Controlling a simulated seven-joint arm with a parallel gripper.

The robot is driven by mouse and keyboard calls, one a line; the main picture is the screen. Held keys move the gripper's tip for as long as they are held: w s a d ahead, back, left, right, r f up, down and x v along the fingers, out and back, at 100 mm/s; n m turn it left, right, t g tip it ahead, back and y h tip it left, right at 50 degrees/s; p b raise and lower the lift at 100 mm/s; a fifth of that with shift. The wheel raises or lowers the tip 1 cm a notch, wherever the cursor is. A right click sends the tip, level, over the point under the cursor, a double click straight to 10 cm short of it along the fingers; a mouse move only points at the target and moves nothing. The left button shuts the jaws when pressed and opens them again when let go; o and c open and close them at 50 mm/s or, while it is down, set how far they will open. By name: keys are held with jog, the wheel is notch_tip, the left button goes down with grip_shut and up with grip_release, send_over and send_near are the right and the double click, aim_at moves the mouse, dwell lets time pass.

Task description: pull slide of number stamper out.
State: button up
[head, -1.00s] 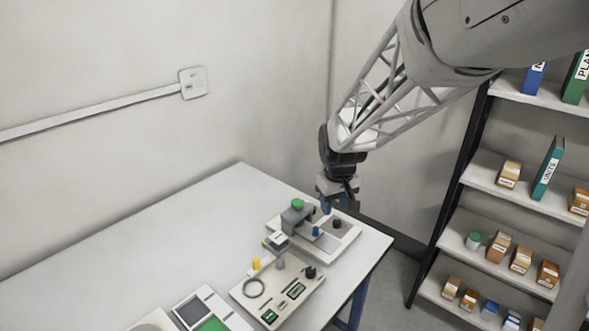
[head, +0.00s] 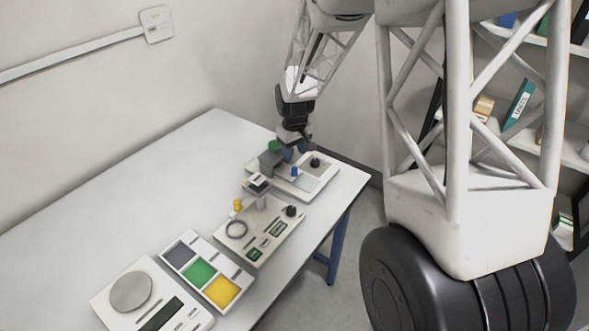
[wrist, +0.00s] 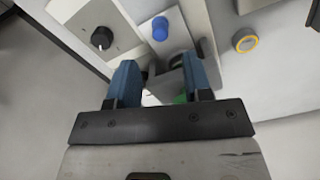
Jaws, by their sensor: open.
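The number stamper (head: 325,172) seems to be the pale plate device at the far right of the table, with a grey block (head: 269,161) and a green knob (head: 274,146) on top. A blue peg (head: 294,171) and a black knob (head: 315,162) stand on its plate. In the wrist view the blue peg (wrist: 160,28) is beyond my fingertips and the black knob (wrist: 101,38) is to the left. My gripper (head: 291,153) is open, low at the stamper's back side. In the wrist view its blue fingers (wrist: 160,72) stand apart with a grey part between them; contact cannot be told.
A second panel (head: 262,232) with a ring and a yellow peg (head: 238,204) stands nearer. A tray with grey, green and yellow fields (head: 178,248) and a scale (head: 131,292) follow to the left. The table's left and back areas are clear. A shelf is at the right.

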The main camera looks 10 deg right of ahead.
aim_at(295, 168)
dwell(0.3)
jog(key=shift+f, duration=3.9)
jog(key=shift+c, duration=0.4)
grip_shut()
